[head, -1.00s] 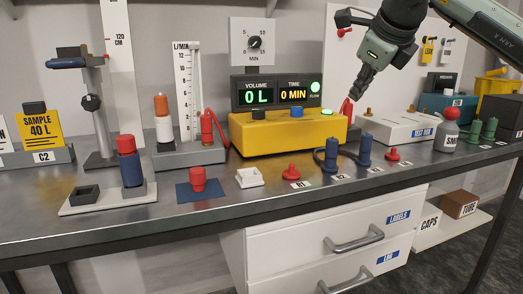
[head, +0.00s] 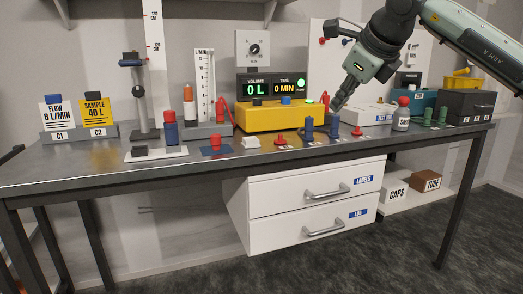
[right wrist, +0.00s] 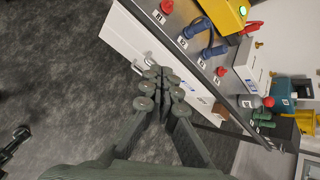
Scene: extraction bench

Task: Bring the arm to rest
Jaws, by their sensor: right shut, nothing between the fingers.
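My right arm comes in from the upper right in the head view. My right gripper (head: 339,101) points down and left, with its fingers closed and nothing held. In the right wrist view the closed fingers (right wrist: 160,88) show against the white drawer unit and the floor, apart from the bench-top items. I do not make out my left gripper in either view.
White drawers (head: 290,205) hang below.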

